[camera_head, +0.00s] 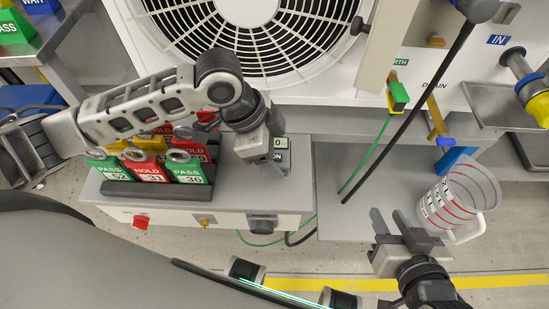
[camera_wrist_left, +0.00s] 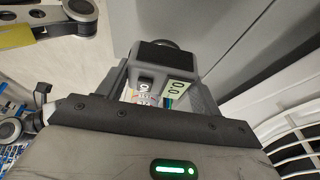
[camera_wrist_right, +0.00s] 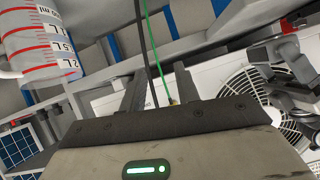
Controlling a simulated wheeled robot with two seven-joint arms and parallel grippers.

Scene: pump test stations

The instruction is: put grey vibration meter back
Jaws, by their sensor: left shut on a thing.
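The grey vibration meter (camera_wrist_left: 165,62) is between the fingers of my left gripper (camera_wrist_left: 165,95), which is shut on it. Its pale green display shows in the left wrist view. In the head view my left gripper (camera_head: 265,148) is over the right part of a grey bench unit's top (camera_head: 235,185). I cannot tell whether the meter touches the top. My right gripper (camera_head: 390,222) is open and empty, left of a clear measuring jug (camera_head: 458,200).
Green, red and yellow tags (camera_head: 150,170) stand in a dark rack left of the left gripper. A large fan (camera_head: 262,35) is behind. A black hose (camera_head: 410,100) and green cable run down between the arms. A red switch (camera_head: 140,222) is on the unit's front.

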